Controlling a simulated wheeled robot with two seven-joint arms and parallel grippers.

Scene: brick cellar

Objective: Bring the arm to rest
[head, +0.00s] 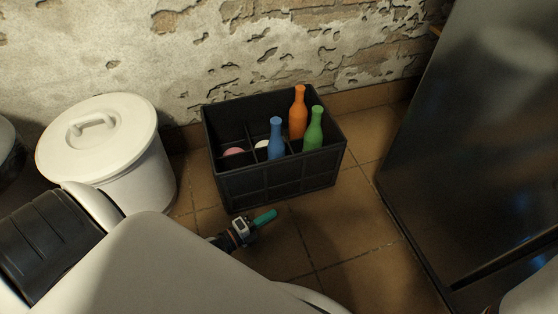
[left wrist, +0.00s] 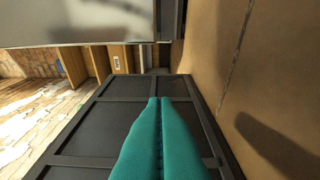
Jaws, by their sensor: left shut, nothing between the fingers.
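My left gripper (head: 265,218) is low over the tiled floor, just in front of the black crate (head: 280,184). Its teal fingers are together with nothing between them. In the left wrist view the shut fingers (left wrist: 160,101) point along the dark panelled side of the crate (left wrist: 95,118); I cannot tell whether they touch it. Much of my left arm is hidden behind my own white arm parts. My right gripper is not in view.
The crate holds a blue bottle (head: 276,140), an orange bottle (head: 298,114), a green bottle (head: 313,130), a pink item (head: 234,152) and a white item (head: 262,144). A white lidded bin (head: 105,150) stands left. A dark glossy panel (head: 470,150) stands right. Floor between is clear.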

